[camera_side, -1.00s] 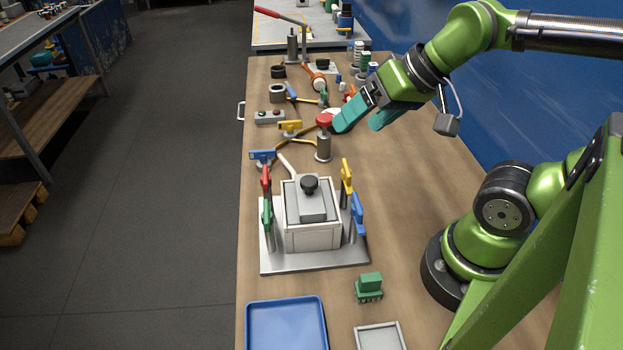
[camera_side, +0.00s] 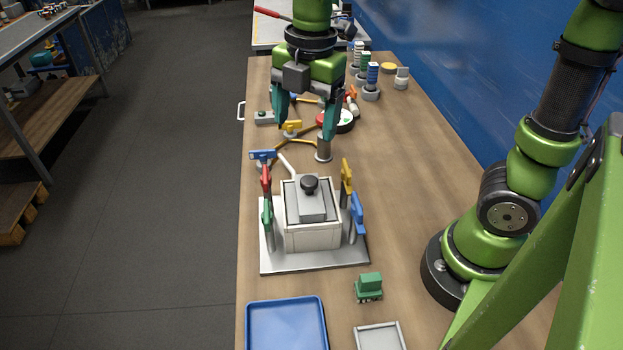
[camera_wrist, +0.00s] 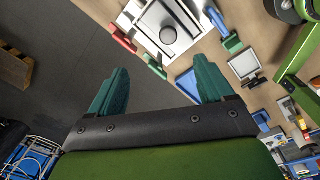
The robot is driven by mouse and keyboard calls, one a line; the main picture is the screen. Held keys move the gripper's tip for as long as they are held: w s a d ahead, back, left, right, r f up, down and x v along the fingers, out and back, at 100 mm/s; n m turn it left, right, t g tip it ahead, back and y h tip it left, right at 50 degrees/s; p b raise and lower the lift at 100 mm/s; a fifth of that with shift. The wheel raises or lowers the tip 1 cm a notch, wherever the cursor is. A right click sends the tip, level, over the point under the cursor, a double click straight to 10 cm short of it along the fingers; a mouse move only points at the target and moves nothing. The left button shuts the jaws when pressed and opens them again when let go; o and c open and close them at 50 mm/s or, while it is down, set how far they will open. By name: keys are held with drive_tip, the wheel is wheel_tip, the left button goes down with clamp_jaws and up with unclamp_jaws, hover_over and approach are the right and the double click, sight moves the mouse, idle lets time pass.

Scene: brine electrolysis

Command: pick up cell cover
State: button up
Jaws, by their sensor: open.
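The cell cover (camera_side: 312,205) is a grey plate with a round black knob (camera_side: 309,184) on top. It lies on the pale box-shaped cell (camera_side: 312,238), which stands on a grey base plate (camera_side: 290,263). In the wrist view the cover (camera_wrist: 178,15) is at the top, beyond the fingertips. My gripper (camera_side: 305,138) has teal fingers, spread apart and empty, pointing down. It hangs above the bench behind the cell, apart from the cover. The fingers also show in the wrist view (camera_wrist: 161,80).
Red, green, yellow and blue clamps (camera_side: 357,212) stand around the cell. A metal post (camera_side: 323,149) stands behind it. A green block (camera_side: 369,285), a blue tray (camera_side: 286,328) and a grey tray (camera_side: 380,338) are in front. The bench right of the cell is clear.

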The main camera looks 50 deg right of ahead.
sight(309, 180)
drive_tip(key=f+n, duration=0.2)
drive_tip(key=f, duration=0.3)
drive_tip(key=f+n, duration=0.2)
drive_tip(key=f, duration=0.3)
drive_tip(key=f+n, duration=0.3)
drive_tip(key=f, duration=0.2)
drive_tip(key=shift+s+f+g, duration=0.3)
drive_tip(key=shift+s+g, duration=0.05)
drive_tip(key=shift+g, duration=0.05)
drive_tip(key=shift+c, duration=0.5)
drive_tip(key=shift+r, duration=0.1)
drive_tip(key=c, duration=1.1)
